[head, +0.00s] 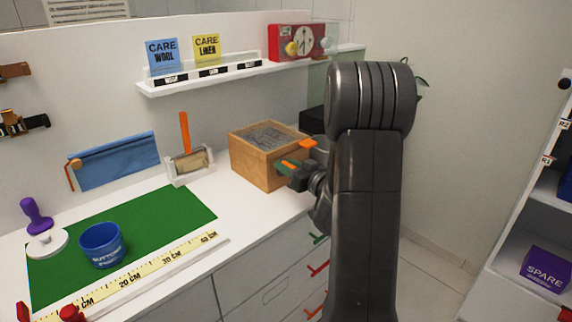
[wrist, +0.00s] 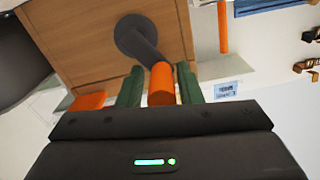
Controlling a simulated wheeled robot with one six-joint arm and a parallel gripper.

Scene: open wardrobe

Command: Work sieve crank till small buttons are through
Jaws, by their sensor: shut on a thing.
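The sieve box (head: 262,162) is a wooden box with a grey mesh top, standing on the white counter at the back. In the wrist view its wooden side (wrist: 90,40) fills the upper left. A dark crank arm (wrist: 145,42) on a round hub joins an orange crank handle (wrist: 161,82). My gripper (head: 290,166) is at the box's right front side. In the wrist view my gripper's green fingers (wrist: 159,88) are shut around the orange handle. The small buttons cannot be made out in the mesh top, and the inside of the box is hidden.
A blue cup (head: 102,246) stands on the green mat (head: 165,215), beside a yellow ruler (head: 150,275). A white holder with an orange-handled tool (head: 188,165) stands left of the box. A shelf (head: 205,80) hangs above.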

